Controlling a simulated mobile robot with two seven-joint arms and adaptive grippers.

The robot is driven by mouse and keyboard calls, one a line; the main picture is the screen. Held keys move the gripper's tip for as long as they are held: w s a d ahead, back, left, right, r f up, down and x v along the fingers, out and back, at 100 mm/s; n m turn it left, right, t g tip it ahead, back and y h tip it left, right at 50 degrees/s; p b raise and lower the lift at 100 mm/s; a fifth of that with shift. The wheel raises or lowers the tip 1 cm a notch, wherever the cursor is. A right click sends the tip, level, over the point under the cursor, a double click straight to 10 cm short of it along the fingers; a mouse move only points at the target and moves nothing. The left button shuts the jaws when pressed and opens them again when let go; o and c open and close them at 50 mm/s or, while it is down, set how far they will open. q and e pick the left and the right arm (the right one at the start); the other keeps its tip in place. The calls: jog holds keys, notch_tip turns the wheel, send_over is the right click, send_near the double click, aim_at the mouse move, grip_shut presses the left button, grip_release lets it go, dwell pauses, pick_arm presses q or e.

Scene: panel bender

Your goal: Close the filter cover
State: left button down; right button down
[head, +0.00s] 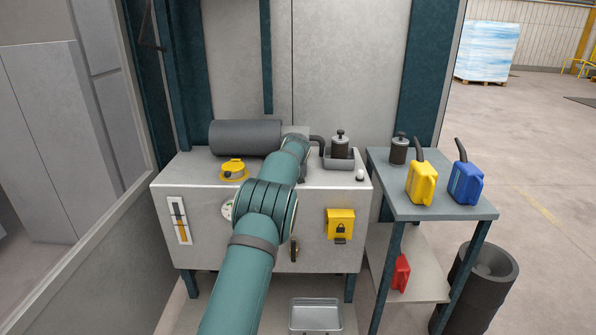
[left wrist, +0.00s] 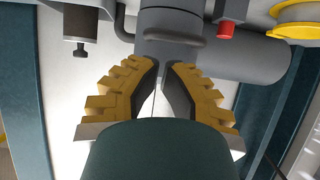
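In the left wrist view, a grey round housing (left wrist: 170,20) with a dark horizontal bar (left wrist: 175,38) across it lies just beyond my fingertips. It may be the filter cover, but I cannot tell whether it is ajar or shut. My left gripper (left wrist: 161,68) has yellow stepped fingers with dark pads. The tips come close together with a narrow gap, and nothing is clearly held. I cannot tell whether they touch the bar. In the head view, my left arm reaches over the cabinet (head: 320,200) and hides the gripper and most of the housing. My right gripper is not in view.
A dark cylinder (head: 245,137) and a yellow cap (head: 233,170) are on the cabinet left of my arm. A tray (head: 340,162) holding a dark canister (head: 340,147) is to the right. A side table (head: 440,208) carries yellow (head: 422,184) and blue (head: 465,184) cans.

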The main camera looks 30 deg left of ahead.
pick_arm(q)
jog(key=s+d+f+b, duration=0.1)
jog(key=s+d+f, duration=0.2)
jog(key=s, duration=0.4)
jog(key=shift+s+d+f+b, duration=0.25)
jog(key=shift+d+f+b, duration=0.15)
jog(key=shift+d, duration=0.5)
